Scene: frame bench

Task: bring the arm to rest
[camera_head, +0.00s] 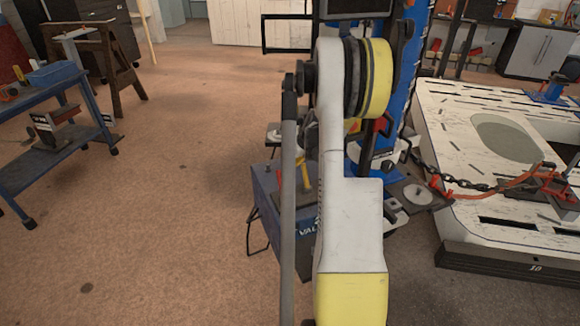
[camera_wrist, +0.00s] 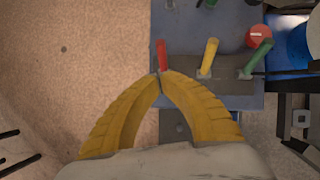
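My gripper (camera_wrist: 161,75) shows in the wrist view as two yellow curved fingers whose tips meet, with open space between their lower parts. A red lever (camera_wrist: 161,53) shows right at the fingertips, over the edge of a blue-grey control box (camera_wrist: 180,42). I see no clear grip on the lever; its lower end is hidden by the tips. In the head view my white and yellow arm (camera_head: 349,220) stands raised in the middle, in front of the blue box (camera_head: 268,206). My gripper is hidden there.
On the box are a yellow lever (camera_wrist: 208,57), a green lever (camera_wrist: 211,3) and a round red button (camera_wrist: 258,36). At the right lies a white frame bench (camera_head: 470,130) with a chain (camera_head: 470,180). A blue cart (camera_head: 50,150) stands left. Floor between is clear.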

